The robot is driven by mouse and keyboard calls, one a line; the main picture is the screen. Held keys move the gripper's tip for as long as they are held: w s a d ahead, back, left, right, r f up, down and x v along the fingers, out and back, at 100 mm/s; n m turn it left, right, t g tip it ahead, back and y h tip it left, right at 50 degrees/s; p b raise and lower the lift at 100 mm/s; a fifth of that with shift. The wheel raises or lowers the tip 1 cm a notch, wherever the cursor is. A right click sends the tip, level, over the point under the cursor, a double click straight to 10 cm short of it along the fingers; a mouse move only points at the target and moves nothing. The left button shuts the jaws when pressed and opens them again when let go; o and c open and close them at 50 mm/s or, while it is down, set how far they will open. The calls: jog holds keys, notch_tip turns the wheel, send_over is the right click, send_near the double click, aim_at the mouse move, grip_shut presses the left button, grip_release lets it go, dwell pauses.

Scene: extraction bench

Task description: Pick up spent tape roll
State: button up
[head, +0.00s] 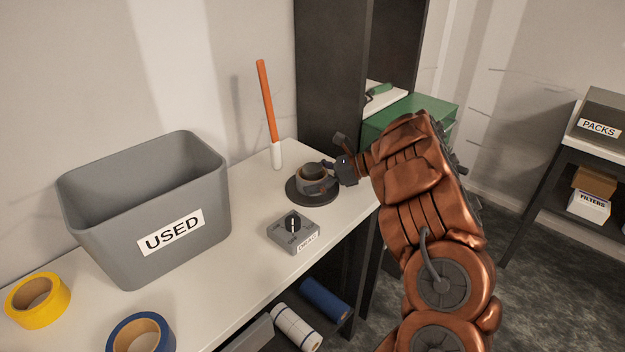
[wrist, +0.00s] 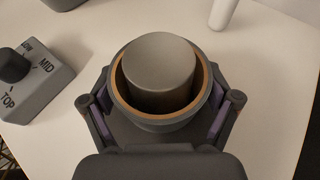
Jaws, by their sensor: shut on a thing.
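The spent tape roll (wrist: 119,98) is a thin dark ring with a brown inner core, around a grey cylinder (wrist: 158,62) in the wrist view. In the head view the roll (head: 312,178) is on a round dark base (head: 297,197) on the bench. My gripper (wrist: 164,112) is shut on the roll, with a finger on either side of it. In the head view my gripper (head: 330,176) reaches in from the right, and its fingers partly cover the roll.
A grey dial box (head: 293,232) sits just in front of the base. A grey USED bin (head: 140,205) stands left on the bench (head: 235,270). Yellow (head: 38,298) and blue (head: 141,333) tape rolls lie at the near left. An orange-and-white stick (head: 268,115) stands upright behind.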

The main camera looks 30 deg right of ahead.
jog(key=shift+r, duration=0.1)
jog(key=shift+c, duration=0.4)
notch_tip(320, 180, up, 10)
jog(key=shift+f+b, duration=0.1)
jog(key=shift+b, duration=1.15)
jog(key=shift+d, duration=0.1)
